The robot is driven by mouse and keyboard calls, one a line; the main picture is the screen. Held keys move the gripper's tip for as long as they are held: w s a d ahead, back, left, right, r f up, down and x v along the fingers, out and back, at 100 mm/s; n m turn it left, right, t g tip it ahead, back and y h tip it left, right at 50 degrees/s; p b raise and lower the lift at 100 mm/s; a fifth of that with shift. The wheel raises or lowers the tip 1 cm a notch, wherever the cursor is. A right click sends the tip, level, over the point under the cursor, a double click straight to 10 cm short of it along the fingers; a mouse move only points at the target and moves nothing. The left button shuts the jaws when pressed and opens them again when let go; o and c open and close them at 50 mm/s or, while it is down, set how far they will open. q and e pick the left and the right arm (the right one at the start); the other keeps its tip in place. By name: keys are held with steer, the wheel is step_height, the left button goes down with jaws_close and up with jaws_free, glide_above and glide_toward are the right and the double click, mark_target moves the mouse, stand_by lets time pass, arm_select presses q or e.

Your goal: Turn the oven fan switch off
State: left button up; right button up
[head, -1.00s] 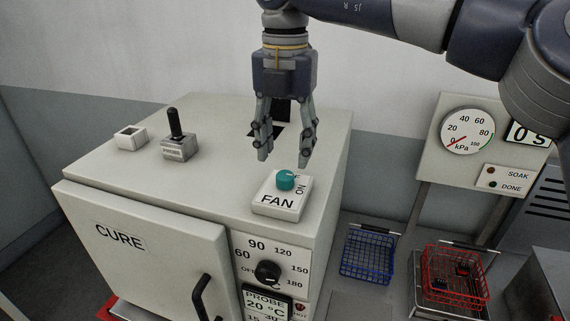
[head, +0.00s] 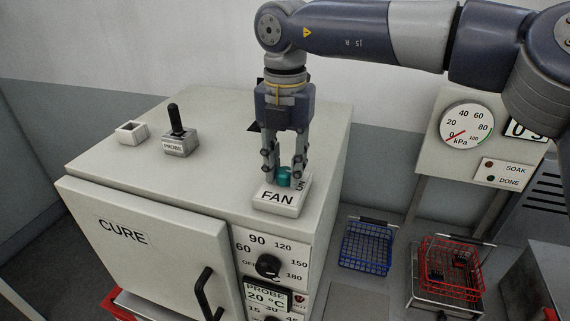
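The fan switch (head: 280,200) is a white block labelled FAN on top of the white oven (head: 230,130), near its front right edge. A teal knob (head: 284,175) sits on the block, with small lettering beside it partly hidden by my gripper. My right gripper (head: 284,182) points straight down over the switch. Its two fingers stand on either side of the teal knob, and I cannot tell whether they touch it. My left gripper is not in view.
A black-handled probe switch (head: 178,138) and a small white socket (head: 132,133) stand left on the oven top. A blue basket (head: 366,247), a red basket (head: 452,270) and a pressure gauge (head: 466,128) are to the right.

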steer(key=shift+n, duration=0.3)
steer(key=n+b, duration=0.1)
steer(key=n, duration=0.2)
steer(key=shift+f+n+b, duration=0.1)
steer(key=shift+n+b, duration=0.2)
steer(key=shift+b, duration=0.05)
steer(key=n, duration=0.3)
steer(key=shift+n, duration=0.4)
steer(key=n, duration=0.4)
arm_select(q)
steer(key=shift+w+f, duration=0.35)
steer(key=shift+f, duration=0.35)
arm_select(e)
steer(key=n, duration=0.5)
steer(key=shift+n, duration=0.4)
steer(key=o, duration=1.1)
